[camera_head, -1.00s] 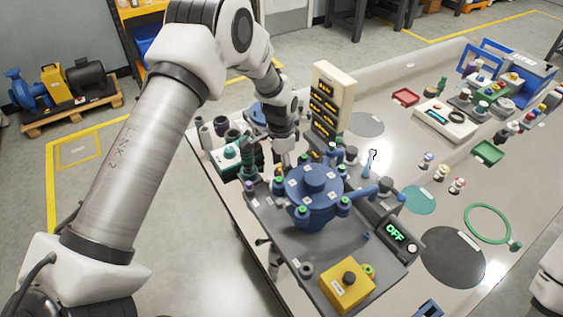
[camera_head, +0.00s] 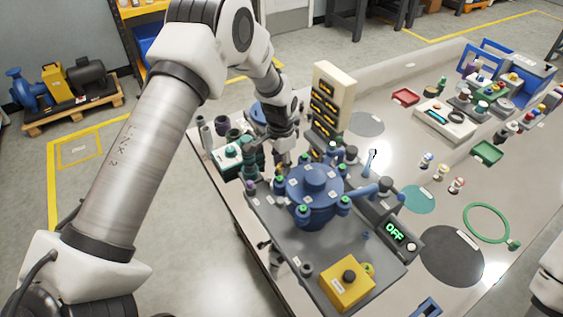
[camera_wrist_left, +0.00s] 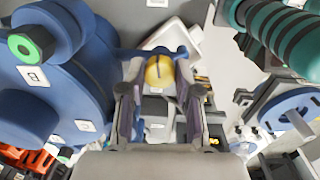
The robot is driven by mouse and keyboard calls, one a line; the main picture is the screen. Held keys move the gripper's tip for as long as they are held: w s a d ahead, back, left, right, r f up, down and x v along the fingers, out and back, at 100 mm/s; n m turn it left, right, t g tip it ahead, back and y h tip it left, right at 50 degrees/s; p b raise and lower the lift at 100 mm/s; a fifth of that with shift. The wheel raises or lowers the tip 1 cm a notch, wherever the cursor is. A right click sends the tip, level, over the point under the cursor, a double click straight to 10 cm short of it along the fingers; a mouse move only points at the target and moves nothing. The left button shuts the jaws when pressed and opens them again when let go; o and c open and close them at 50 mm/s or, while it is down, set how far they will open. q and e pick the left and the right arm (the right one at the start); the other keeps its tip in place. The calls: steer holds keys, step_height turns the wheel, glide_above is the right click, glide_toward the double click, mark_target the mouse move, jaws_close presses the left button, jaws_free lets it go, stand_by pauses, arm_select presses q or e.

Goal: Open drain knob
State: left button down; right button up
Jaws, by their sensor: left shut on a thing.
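A round yellow knob with a dark slot across its face (camera_wrist_left: 160,70), which I take for the drain knob, sits between my left fingertips in the left wrist view. My left gripper (camera_wrist_left: 158,84) is shut on it, one finger on each side. In the head view my left gripper (camera_head: 284,158) points down just behind the blue lidded vessel (camera_head: 314,188), and the knob is hidden there. The vessel's blue flange (camera_wrist_left: 75,95) fills the left of the wrist view. My right gripper is out of view.
The vessel stands on a grey base plate (camera_head: 280,238) with a yellow button box (camera_head: 347,284) and a display reading OFF (camera_head: 395,231). A beige rack (camera_head: 332,98) and a teal-topped device (camera_head: 232,156) stand close around my left gripper. The table's right half has several loose parts.

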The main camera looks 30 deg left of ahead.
arm_select(q)
steer(key=n+p, duration=0.1)
steer(key=n, duration=0.3)
steer(key=shift+s+n, duration=0.15)
steer(key=shift+n, duration=0.15)
steer(key=n+p, duration=0.1)
steer(key=n, duration=0.2)
steer(key=shift+n, duration=0.3)
steer(key=n+p, duration=0.1)
steer(key=n, duration=0.3)
steer(key=shift+d, duration=0.1)
steer(key=shift+f+n+p, duration=0.1)
steer(key=shift+n+p, duration=0.45)
steer(key=shift+n, duration=1.35)
steer(key=c, duration=0.8)
jaws_free()
steer(key=shift+t, duration=0.3)
